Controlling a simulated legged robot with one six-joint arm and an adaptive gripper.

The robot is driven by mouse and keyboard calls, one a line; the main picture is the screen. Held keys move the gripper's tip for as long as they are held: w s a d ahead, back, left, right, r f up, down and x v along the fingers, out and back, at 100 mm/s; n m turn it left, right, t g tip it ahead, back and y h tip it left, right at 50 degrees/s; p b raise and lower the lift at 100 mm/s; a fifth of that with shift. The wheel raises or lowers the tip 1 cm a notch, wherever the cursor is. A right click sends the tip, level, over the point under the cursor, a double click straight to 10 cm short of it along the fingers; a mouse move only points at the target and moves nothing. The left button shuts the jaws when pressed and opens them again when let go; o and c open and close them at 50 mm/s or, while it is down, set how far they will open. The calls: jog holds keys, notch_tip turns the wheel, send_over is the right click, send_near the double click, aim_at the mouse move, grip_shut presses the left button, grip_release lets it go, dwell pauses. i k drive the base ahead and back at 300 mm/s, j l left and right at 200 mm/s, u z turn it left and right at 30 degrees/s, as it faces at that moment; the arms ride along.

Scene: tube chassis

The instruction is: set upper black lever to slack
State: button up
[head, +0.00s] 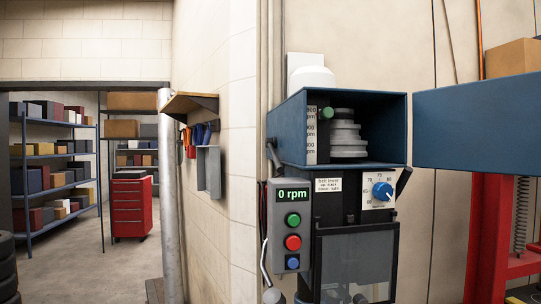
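A drill press stands at the centre right with its blue belt housing (287,129) open. A black lever (273,153) sits at the housing's lower left side, leaning up and to the left. Another black lever (403,181) is at the right, beside the blue dial, tilted up and to the right. A white label (328,185) under the housing seems to read "belt lever", with smaller lines too blurred to read surely. Stepped grey pulleys (346,135) show inside the housing. My gripper is not in view.
The grey control box (291,243) reads 0 rpm and has green, red and blue buttons. The blue housing door (475,122) swings out to the right. A red press frame (490,240) stands at the right. Open floor (100,270) lies at the left.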

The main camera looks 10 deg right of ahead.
aim_at(269, 141)
jog(key=i+j+u, duration=0.1)
jog(key=j+u, duration=0.15)
jog(key=j, duration=0.15)
jog(key=i+j+u, duration=0.2)
jog(key=j, duration=0.2)
jog(key=i+j+u, duration=0.1)
jog(key=j+u, duration=0.15)
jog(key=j, duration=0.15)
jog(key=i+j+z, duration=0.2)
jog(key=i+z, duration=0.25)
jog(key=i+j+z, duration=0.4)
jog(key=i, duration=0.15)
